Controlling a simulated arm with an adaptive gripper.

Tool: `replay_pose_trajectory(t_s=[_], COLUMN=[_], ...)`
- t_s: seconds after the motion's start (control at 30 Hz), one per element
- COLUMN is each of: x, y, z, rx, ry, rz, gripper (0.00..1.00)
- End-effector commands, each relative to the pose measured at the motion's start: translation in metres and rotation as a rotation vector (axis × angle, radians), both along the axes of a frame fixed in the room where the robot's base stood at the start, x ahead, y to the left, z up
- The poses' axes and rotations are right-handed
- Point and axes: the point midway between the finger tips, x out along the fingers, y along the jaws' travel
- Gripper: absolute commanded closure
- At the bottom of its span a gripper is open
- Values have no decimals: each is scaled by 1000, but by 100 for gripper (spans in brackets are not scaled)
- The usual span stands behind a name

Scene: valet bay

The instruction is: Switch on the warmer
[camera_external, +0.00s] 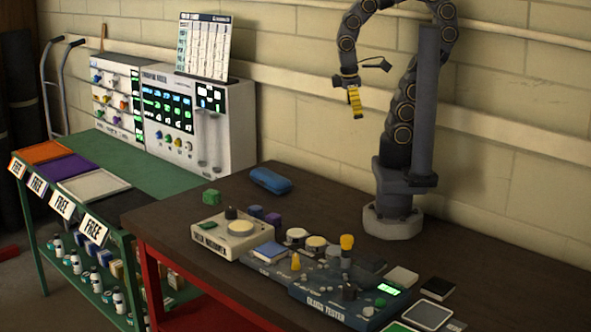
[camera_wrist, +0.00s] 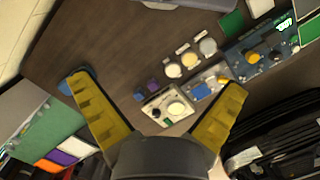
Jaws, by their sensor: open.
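The warmer (camera_external: 215,245) is a beige box near the front left of the dark table. It has a round cream plate (camera_external: 241,228), a black knob (camera_external: 231,213) and a green piece (camera_external: 207,226) on top. The lettering on its front is too small to read surely. The warmer also shows in the wrist view (camera_wrist: 157,104), between my fingers in the picture but well beyond them. My gripper (camera_external: 357,100) hangs high above the table, apart from everything. Its two yellow fingers are spread wide and empty in the wrist view (camera_wrist: 155,84).
A blue tester panel (camera_external: 330,307) with knobs and a yellow-topped lever (camera_external: 347,243) stands right of the warmer. Small blocks, including a green cube (camera_external: 211,197), and a blue case (camera_external: 271,181) lie behind it. A green bench (camera_external: 150,160) with control boxes stands left. The table's back middle is clear.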

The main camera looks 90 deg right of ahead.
Motion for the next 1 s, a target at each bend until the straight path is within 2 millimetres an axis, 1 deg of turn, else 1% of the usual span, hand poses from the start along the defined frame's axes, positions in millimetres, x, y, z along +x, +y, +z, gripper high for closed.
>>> replay_pose_trajectory(t_s=[0.07, 0.1, 0.17, 0.2, 0.23, 0.27, 0.3, 0.33, 0.37, 0.47, 0.67, 0.83, 0.9, 0.97, 1.0], x=[0, 0, 1, 3, 5, 8, 13, 19, 25, 54, 127, 186, 211, 231, 245], y=[0, 0, 0, 0, 0, 1, 1, 2, 2, 5, 12, 20, 25, 28, 31], z=[0, 0, 0, 0, 1, 1, 1, 2, 3, 4, 0, -13, -20, -29, -33], rx=[0, 0, 0, 0, -1, -1, -1, -2, -3, -6, -9, -9, -5, -3, 1], ry=[0, 1, 1, 0, 0, -1, -3, -7, -12, -25, -72, -102, -120, -129, -138], rz=[-1, -1, -3, -6, -11, -17, -28, -39, -54, -114, -264, -388, -439, -480, -508], gripper=[0, 4, 30, 47, 60, 72, 89, 100, 100, 100, 100, 100, 100, 100, 100])
